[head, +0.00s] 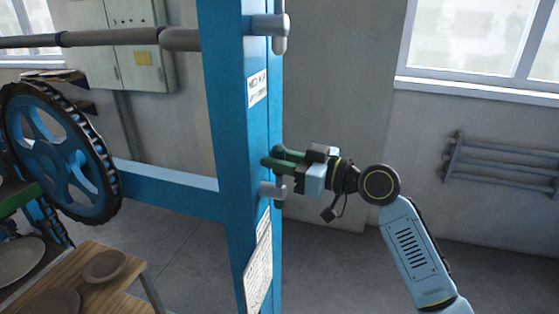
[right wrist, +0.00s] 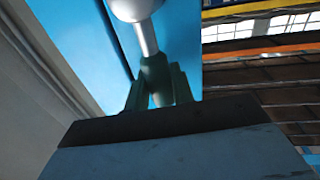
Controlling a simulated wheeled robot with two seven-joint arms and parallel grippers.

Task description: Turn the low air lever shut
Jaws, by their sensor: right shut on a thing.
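The low air lever (head: 270,190) is grey and sits on the right side of the blue post, at mid-height in the head view. Its rounded hub and pale shaft also show in the right wrist view (right wrist: 146,38), the shaft running down between my fingers. My right gripper (head: 278,160) has dark green fingers and is just above the hub, shut on the lever's handle. In the right wrist view the fingers (right wrist: 158,85) close around the handle's end, which they partly hide. My left gripper is not in view.
The blue post (head: 232,130) carries another grey lever (head: 270,25) higher up, its handle hanging down. A toothed blue wheel (head: 60,150) and a wooden bench (head: 120,280) with brown plates are at the left. Floor right of the post is clear.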

